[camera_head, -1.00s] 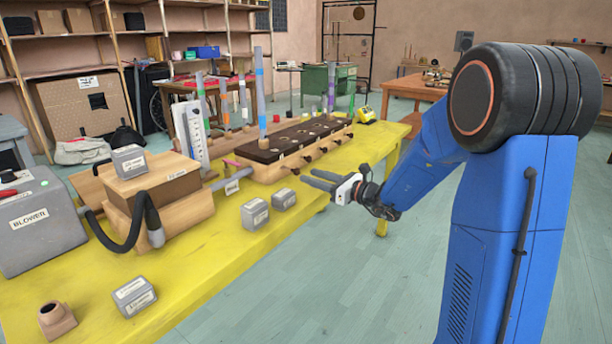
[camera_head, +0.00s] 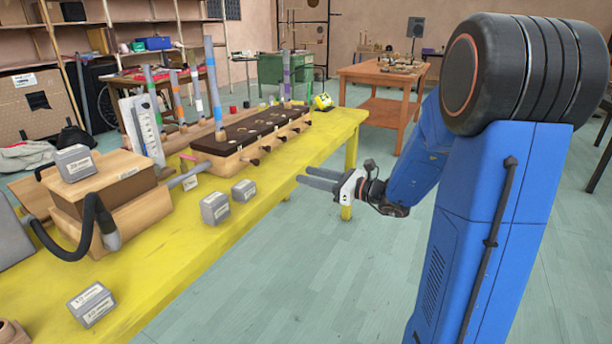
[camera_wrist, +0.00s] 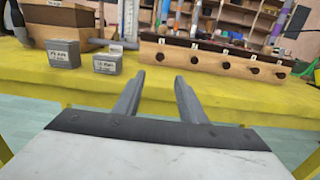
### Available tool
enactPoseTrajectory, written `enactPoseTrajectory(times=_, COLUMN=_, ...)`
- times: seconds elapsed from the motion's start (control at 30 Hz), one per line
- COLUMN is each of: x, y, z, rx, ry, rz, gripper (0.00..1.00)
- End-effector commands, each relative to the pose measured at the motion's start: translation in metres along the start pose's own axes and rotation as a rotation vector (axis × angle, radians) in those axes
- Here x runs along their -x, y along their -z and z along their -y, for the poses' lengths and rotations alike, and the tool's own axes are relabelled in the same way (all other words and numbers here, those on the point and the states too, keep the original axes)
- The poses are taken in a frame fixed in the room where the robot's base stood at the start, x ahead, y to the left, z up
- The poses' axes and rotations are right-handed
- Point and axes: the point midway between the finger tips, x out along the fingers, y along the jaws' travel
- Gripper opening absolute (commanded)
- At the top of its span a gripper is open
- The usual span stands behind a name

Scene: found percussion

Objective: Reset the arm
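My gripper (camera_head: 318,180) is open and empty, held in the air just off the front edge of the yellow table (camera_head: 225,248). In the wrist view its two fingers (camera_wrist: 158,92) stand apart with nothing between them. My blue arm is bent, with the gripper reaching left toward the table.
Grey labelled weights (camera_head: 215,207), (camera_head: 244,190) and (camera_head: 91,304) stand on the table. A wooden box (camera_head: 115,195) with a black hose and a pipe chest (camera_head: 250,135) with coloured tubes stand behind. An orange table (camera_head: 378,108) is farther back. Floor right of the table is clear.

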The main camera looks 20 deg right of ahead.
Motion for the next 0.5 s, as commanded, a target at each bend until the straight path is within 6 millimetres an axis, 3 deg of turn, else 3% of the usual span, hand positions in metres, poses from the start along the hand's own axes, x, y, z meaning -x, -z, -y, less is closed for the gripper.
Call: enactPoseTrajectory(times=0.5, x=-0.0006, y=-0.0008, z=-0.0055, rx=0.013, ry=-0.013, rz=-0.007, gripper=0.37)
